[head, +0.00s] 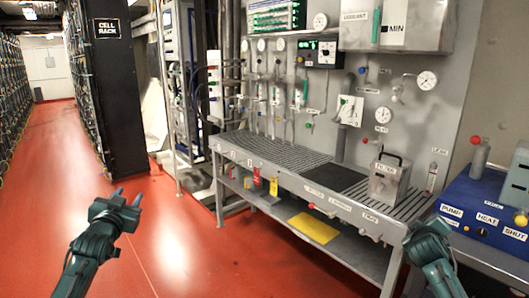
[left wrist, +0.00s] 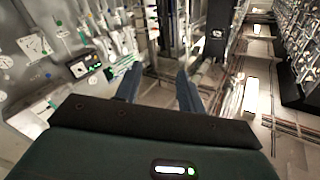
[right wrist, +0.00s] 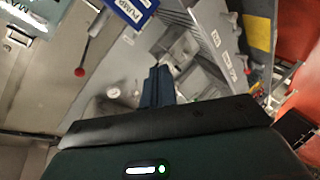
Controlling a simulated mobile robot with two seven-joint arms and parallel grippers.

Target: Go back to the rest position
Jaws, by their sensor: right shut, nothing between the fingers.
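My left gripper (head: 128,196) is over the open red floor left of the bench in the head view. Its two fingers are apart with nothing between them, which also shows in the left wrist view (left wrist: 158,85). My right gripper (head: 428,226) is at the front right end of the bench in the head view. In the right wrist view its fingers (right wrist: 157,88) are together and hold nothing. Neither gripper visibly holds anything; whether the right one touches the bench I cannot tell.
A grey slatted bench (head: 262,150) carries a metal box with a handle (head: 388,180). A yellow sheet (head: 313,228) lies on its lower shelf. A blue pump unit (head: 478,212) stands at the right. A dark cell rack (head: 112,95) stands at the left. The red aisle floor (head: 45,160) is clear.

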